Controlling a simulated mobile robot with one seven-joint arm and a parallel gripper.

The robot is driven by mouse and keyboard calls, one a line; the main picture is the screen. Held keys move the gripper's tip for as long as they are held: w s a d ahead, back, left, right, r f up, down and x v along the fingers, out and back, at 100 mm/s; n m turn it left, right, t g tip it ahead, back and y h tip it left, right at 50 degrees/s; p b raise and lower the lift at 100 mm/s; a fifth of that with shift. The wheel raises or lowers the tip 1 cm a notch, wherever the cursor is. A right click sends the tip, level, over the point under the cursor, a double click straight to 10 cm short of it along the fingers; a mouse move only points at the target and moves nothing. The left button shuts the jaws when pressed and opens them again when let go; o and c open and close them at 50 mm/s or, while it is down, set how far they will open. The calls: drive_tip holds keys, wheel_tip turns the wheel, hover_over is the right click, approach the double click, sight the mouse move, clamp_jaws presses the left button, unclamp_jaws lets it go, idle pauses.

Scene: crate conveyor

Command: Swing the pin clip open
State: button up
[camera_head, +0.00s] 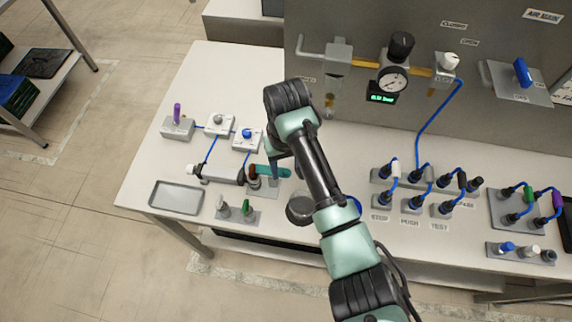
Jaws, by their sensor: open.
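A grey cylinder (219,172) lies on the white bench, left of centre, with a dark cap at its right end. A small bracket (254,183) stands just right of that end, on a grey base plate (266,190). My gripper (262,172) is low over this bracket, its teal part pointing left. It is open; I cannot tell whether it touches anything. A small brown-orange piece shows at the bracket's top, beside the gripper. The pin clip is too small and too covered by my gripper and arm to make out.
White valve blocks (219,124) with blue tubes stand behind the cylinder. A grey tray (176,197) lies at the front left, beside a holder with green and pale pegs (236,212). A gauge panel (393,80) rises behind. Tube fittings (411,205) fill the right.

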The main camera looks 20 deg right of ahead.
clamp_jaws()
drive_tip(key=shift+s+a+r+m+p, duration=0.15)
drive_tip(key=shift+m+p, duration=0.15)
drive_tip(key=shift+p, duration=0.15)
drive_tip(key=shift+s+a+m+p, duration=0.15)
drive_tip(key=shift+a+m+p, duration=0.3)
drive_tip(key=shift+m+p, duration=1.2)
drive_tip(key=shift+s+a+m+p, duration=0.3)
drive_tip(key=shift+m+p, duration=0.7)
drive_tip(key=shift+m, duration=1.3)
drive_tip(key=shift+s+a+m+p, duration=0.1)
drive_tip(key=shift+a+m+p, duration=0.45)
drive_tip(key=shift+m+p, duration=1.1)
drive_tip(key=shift+m, duration=0.4)
drive_tip(key=shift+w, duration=0.1)
unclamp_jaws()
